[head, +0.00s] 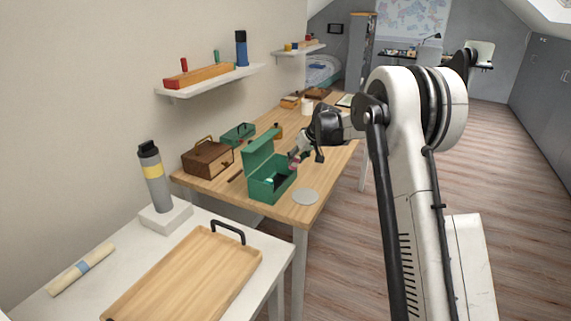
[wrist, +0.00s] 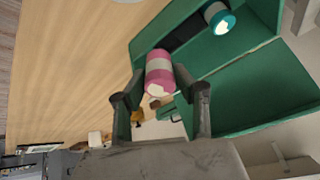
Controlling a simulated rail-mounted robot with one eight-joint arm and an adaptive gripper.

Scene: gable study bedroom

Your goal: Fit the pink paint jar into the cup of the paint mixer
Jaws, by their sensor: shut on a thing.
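The pink paint jar (wrist: 159,82), with a pale band around it, is between the two fingers of my gripper (wrist: 160,85) in the wrist view. The gripper is shut on it. In the head view my gripper (head: 295,159) is at the right side of the open green box (head: 267,188), and the pink jar (head: 293,166) shows only as a small patch. In the wrist view the jar overlaps the green box (wrist: 238,57); I cannot tell how high it is above it. I cannot make out the paint mixer or its cup for certain.
A teal jar (wrist: 222,20) lies in the green box. A flat grey disc (head: 305,196) lies near the table's front edge. A brown wooden box (head: 207,158) and a smaller green case (head: 238,134) stand to the left. A wooden tray (head: 187,277) is on the white table.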

